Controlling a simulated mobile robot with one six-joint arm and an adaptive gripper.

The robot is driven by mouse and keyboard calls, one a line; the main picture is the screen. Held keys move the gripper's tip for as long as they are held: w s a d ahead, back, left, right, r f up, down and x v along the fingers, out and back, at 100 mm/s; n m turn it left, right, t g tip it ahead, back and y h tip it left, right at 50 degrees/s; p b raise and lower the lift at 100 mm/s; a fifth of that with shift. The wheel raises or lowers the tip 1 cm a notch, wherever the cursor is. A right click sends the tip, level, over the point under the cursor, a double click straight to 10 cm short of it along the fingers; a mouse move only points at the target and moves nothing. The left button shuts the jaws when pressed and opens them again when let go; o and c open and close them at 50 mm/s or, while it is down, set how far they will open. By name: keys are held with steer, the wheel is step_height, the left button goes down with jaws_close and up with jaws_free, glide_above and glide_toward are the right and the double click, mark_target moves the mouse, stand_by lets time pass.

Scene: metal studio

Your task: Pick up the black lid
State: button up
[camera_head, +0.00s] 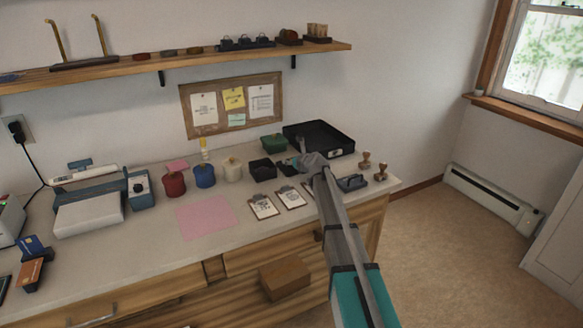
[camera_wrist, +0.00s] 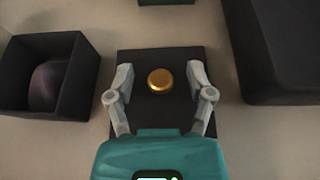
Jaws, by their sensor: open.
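The black lid (camera_wrist: 160,112) is a flat dark square with a round gold knob (camera_wrist: 160,81) in its middle. It lies in the centre of the wrist view, and part of it shows in the head view (camera_head: 286,169). My gripper (camera_wrist: 159,76) is open over the lid, with one finger on each side of the knob and a gap on both sides. In the head view my gripper (camera_head: 298,161) is low over the counter and hides part of the lid. Whether the fingers touch the lid's surface cannot be told.
An open black box (camera_wrist: 15,95) with a dark round thing inside stands left of the lid. A large black tray (camera_head: 335,154) stands close on the right, and a green box (camera_head: 273,144) stands behind. Clipboards (camera_head: 263,207) and stamps (camera_head: 381,173) lie nearby. A pink sheet (camera_head: 205,217) lies farther left.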

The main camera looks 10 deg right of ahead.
stand_by(0.3)
jaws_close()
steer(key=shift+r, duration=0.1)
stand_by(0.4)
steer(key=shift+r+p, duration=1.25)
steer(key=shift+p, duration=0.05)
steer(key=s+d+r+p, duration=0.2)
steer(key=s+r+p, duration=0.8)
steer(key=s, duration=0.3)
steer(key=shift+s+d+r, duration=0.15)
steer(key=shift+s+d, duration=0.05)
steer(key=shift+s, duration=0.2)
